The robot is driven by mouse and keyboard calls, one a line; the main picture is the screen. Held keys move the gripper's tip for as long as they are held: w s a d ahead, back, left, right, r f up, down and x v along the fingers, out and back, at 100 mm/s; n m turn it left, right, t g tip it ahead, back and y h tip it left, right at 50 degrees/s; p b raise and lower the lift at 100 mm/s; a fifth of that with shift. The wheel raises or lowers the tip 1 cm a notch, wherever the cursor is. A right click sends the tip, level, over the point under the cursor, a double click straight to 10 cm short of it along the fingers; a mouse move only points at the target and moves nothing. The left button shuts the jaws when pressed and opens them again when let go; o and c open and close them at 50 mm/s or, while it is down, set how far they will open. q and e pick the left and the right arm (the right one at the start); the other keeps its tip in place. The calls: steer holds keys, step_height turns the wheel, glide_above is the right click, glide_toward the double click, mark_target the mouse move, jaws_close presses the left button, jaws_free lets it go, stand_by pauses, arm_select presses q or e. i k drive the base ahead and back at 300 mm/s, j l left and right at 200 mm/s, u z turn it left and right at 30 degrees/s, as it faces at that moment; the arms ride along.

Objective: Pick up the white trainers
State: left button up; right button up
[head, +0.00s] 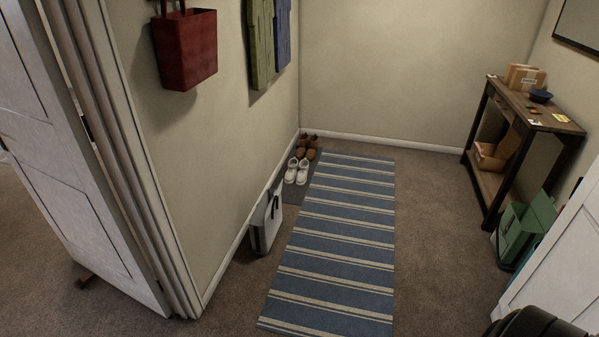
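The white trainers (297,170) stand side by side on a dark mat (297,194) on the floor, against the left wall near the far corner. They look upright with nothing on top of them. Neither of my grippers shows in the head view, so whether they are open or shut is hidden.
Brown shoes (306,153) stand just behind the trainers. A white and grey case-like object (266,222) stands nearer along the left wall. A striped blue rug (340,240) runs down the middle, clear. A console table (530,115) and green crate (520,232) stand right; a door (65,150) left.

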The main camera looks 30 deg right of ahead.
mark_target(301, 178)
steer(key=i+l+z, duration=0.95)
steer(key=i, duration=0.2)
steer(key=i+l+z, duration=0.3)
steer(key=i, duration=0.15)
steer(key=i+z, duration=0.3)
steer(key=i, duration=1.35)
steer(key=i+j+z, duration=0.15)
steer(key=i, duration=1.05)
steer(key=i+l+u, duration=0.1)
steer(key=i+u, duration=0.15)
steer(key=i, duration=0.2)
steer(key=i+l+u, duration=0.25)
steer(key=i, duration=0.2)
steer(key=i+l+u, duration=0.25)
steer(key=i, duration=0.15)
steer(key=j, duration=0.1)
